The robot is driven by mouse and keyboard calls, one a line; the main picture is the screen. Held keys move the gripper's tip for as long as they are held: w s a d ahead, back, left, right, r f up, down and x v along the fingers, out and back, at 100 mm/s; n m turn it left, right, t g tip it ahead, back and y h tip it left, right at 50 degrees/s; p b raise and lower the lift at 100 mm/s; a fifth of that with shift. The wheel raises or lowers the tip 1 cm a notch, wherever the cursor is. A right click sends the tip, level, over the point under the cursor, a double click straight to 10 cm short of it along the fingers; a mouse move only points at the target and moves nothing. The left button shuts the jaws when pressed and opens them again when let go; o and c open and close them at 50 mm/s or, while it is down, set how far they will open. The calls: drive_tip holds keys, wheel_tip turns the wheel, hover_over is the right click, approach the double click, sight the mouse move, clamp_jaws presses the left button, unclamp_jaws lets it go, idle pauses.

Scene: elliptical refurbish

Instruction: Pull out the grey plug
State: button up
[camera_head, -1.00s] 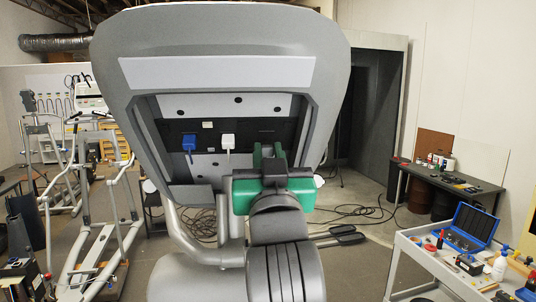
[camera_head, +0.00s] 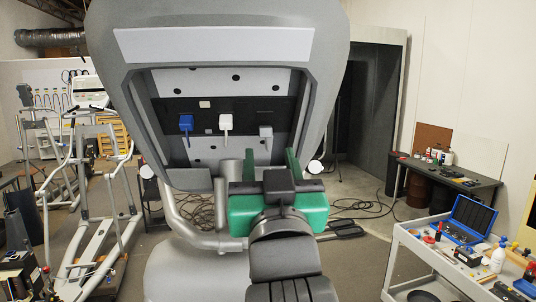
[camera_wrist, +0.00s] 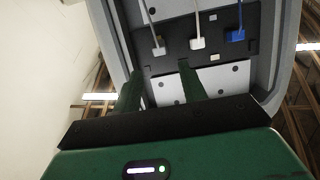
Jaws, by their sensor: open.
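The grey plug (camera_head: 266,131) sits in the dark panel strip inside the console recess, right of the white plug in the head view. My green gripper (camera_head: 270,154) is open and empty, just below the grey plug in the head view. In the wrist view its two fingers (camera_wrist: 160,70) are spread and point at the panel, with the grey plug beyond the gap between them. I see no contact with the plug.
The white plug (camera_head: 226,123) and the blue plug (camera_head: 186,123) sit beside the grey one. The grey console frame (camera_head: 330,70) surrounds the recess. A tool cart (camera_head: 420,262) stands at the right, with a blue case (camera_head: 468,225) on it.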

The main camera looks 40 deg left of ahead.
drive_tip(key=shift+s+d+f, duration=0.25)
drive_tip(key=shift+s+d, duration=0.2)
drive_tip(key=shift+d, duration=0.05)
